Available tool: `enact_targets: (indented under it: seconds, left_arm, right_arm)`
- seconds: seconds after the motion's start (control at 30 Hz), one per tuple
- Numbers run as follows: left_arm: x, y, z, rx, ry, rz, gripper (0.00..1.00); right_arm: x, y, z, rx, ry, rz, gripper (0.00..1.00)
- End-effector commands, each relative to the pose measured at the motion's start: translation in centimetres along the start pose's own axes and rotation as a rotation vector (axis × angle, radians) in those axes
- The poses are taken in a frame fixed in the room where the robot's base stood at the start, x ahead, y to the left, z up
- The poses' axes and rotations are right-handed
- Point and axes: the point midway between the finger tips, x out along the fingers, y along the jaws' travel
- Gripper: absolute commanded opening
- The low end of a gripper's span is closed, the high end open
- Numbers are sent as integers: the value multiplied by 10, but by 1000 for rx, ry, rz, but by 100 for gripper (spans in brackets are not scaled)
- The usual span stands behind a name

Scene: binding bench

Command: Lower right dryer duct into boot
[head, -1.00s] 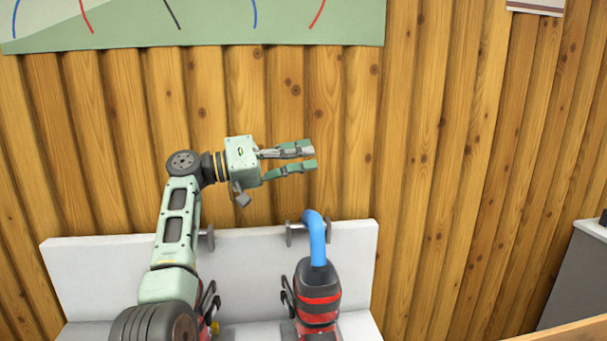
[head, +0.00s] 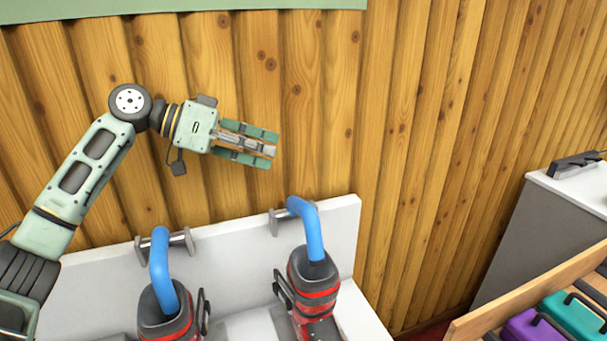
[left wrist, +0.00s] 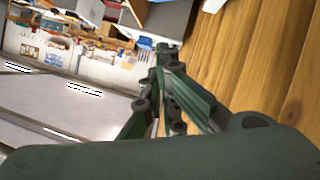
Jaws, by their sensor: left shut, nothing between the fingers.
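The right dryer duct (head: 308,228) is a blue bent tube. It curves from a grey wall bracket down to the right boot, its lower end inside the boot's opening. The right boot (head: 314,285) is dark grey with red bands and stands upright. The left duct (head: 160,267) likewise runs down into the left boot (head: 165,318). My left gripper (head: 273,148) is shut and empty, above the ducts and apart from them, in front of the wood wall. Its fingers (left wrist: 165,95) also show in the left wrist view. My right gripper is out of view.
The white dryer back panel (head: 240,255) stands behind the boots against the wood wall (head: 400,130). At right are a grey cabinet (head: 540,225) and a wooden-edged rack with purple and teal items (head: 575,315). The space around my left gripper is clear.

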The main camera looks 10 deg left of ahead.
Motion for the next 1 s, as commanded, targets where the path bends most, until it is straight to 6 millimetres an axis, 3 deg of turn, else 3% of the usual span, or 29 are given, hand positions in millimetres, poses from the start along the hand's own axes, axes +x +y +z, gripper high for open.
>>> enact_targets:
  seconds: [0.4, 0.6, 1.0]
  left_arm:
    - [86, 2, -3, 0, -1, 3, 0]
    - [92, 0, 28, -2, -1, -1, 0]
    - [95, 0, 38, 0, 2, -1, 0]
  right_arm:
    - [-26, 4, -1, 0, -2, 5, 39]
    - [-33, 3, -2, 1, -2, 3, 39]
    - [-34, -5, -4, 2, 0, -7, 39]
